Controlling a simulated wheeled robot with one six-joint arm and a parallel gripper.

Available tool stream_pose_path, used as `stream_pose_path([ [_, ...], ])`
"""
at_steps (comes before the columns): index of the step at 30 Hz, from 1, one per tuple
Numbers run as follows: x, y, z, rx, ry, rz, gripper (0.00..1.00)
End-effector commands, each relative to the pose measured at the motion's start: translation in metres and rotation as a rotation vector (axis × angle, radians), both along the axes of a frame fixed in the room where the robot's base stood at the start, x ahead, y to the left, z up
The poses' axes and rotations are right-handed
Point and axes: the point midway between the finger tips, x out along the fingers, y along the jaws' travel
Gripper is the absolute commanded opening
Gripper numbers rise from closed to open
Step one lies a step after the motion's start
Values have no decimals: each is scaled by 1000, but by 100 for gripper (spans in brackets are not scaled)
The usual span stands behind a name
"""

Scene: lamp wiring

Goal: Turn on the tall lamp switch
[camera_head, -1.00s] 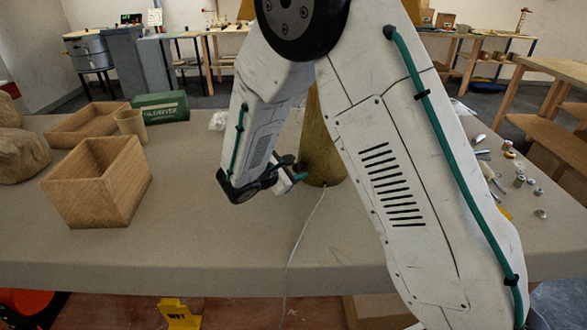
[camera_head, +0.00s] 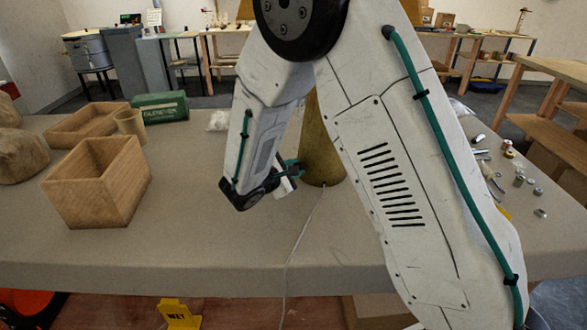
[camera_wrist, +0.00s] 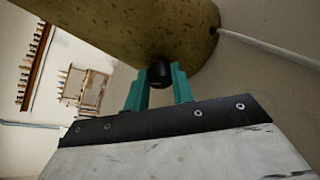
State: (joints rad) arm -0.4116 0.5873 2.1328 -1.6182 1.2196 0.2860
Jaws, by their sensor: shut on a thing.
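The tall lamp has a brass-coloured base (camera_head: 325,165) standing on the table, mostly hidden behind my arm in the head view. In the wrist view the lamp base (camera_wrist: 130,30) fills the upper part, and a black knob-like switch (camera_wrist: 160,74) sticks out of its side. My gripper (camera_wrist: 160,90) has teal fingers, one on each side of the switch, and is shut on it. In the head view my gripper (camera_head: 290,169) is at the left side of the lamp base, and the switch is hidden there.
A pale cord (camera_head: 303,235) runs from the lamp base over the table's front edge. An open wooden box (camera_head: 100,200), a wooden tray (camera_head: 85,125), a cup (camera_head: 130,124) and a green box (camera_head: 160,107) stand to the left. Small metal parts (camera_head: 520,180) lie at the right.

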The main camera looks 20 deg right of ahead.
Motion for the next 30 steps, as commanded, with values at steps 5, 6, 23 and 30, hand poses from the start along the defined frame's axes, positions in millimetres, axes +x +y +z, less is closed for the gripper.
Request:
stream_pose_path([
  [5, -2, 0, -2, 53, -149, 2, 2],
  [6, -2, 0, -2, 66, -183, 3, 2],
  [23, -3, 0, -6, 232, -644, 3, 2],
  [30, -3, -1, -7, 274, -762, 1, 2],
])
